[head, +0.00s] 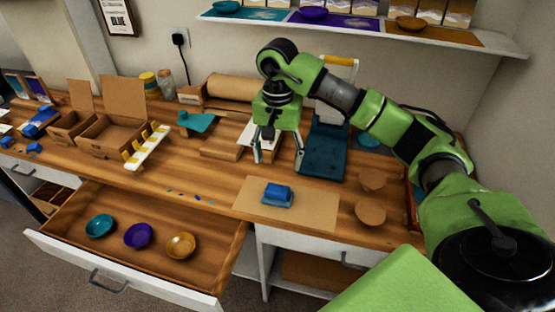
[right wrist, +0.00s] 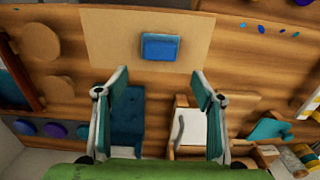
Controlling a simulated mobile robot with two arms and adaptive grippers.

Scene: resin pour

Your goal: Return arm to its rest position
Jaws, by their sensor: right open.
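My right arm (head: 376,112) is green and black and reaches in from the right over the table. Its gripper (head: 278,160) points down above the back of the table, with its fingers spread and nothing between them. The right wrist view shows the same open fingers (right wrist: 158,80), with the table beyond. A blue block-like object (head: 277,195) lies on a tan mat (head: 318,209) in front of the gripper, apart from it; it also shows in the right wrist view (right wrist: 160,46). My left gripper is in neither view.
An open drawer (head: 75,213) at the front left holds teal, purple and yellow bowls. A dark blue tray-like device (head: 325,150) stands close right of the gripper. Cardboard boxes (head: 110,132) and a white rack (head: 147,148) stand left. A shelf (head: 400,34) hangs above.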

